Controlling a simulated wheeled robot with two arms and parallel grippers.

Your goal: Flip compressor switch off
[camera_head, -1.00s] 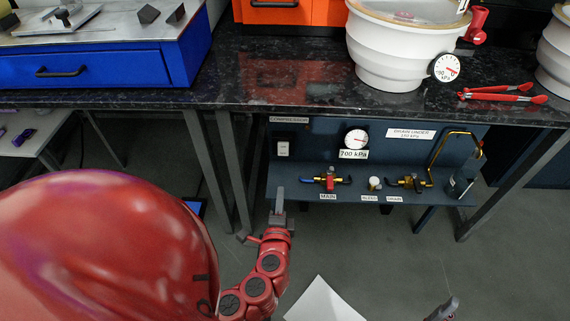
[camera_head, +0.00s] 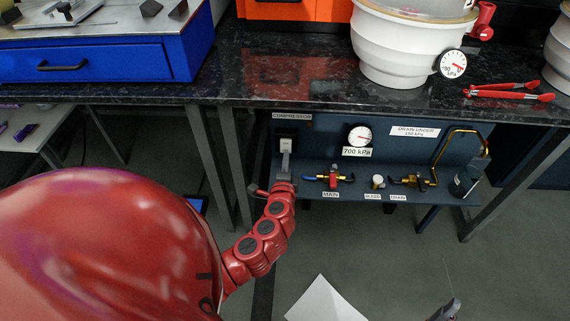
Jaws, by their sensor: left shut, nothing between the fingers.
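The compressor switch (camera_head: 287,143) is a small white rocker on a dark plate. It sits on the blue panel under the bench, below the COMPRESSOR label (camera_head: 292,116). My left gripper (camera_head: 286,156) is shut and empty, pointing up at the switch's lower edge. Its tip overlaps the bottom of the switch in the picture; I cannot tell whether it touches. The rocker's position is too small to tell. My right gripper (camera_head: 450,308) shows only as a grey tip at the bottom right; its jaws cannot be made out.
Right of the switch are a 700 kPa gauge (camera_head: 359,136), the red-handled MAIN valve (camera_head: 333,178), the white BLEED knob (camera_head: 378,181) and the DRAIN valve (camera_head: 413,181). The black bench top (camera_head: 300,75) overhangs the panel. A table leg (camera_head: 207,165) stands to the left.

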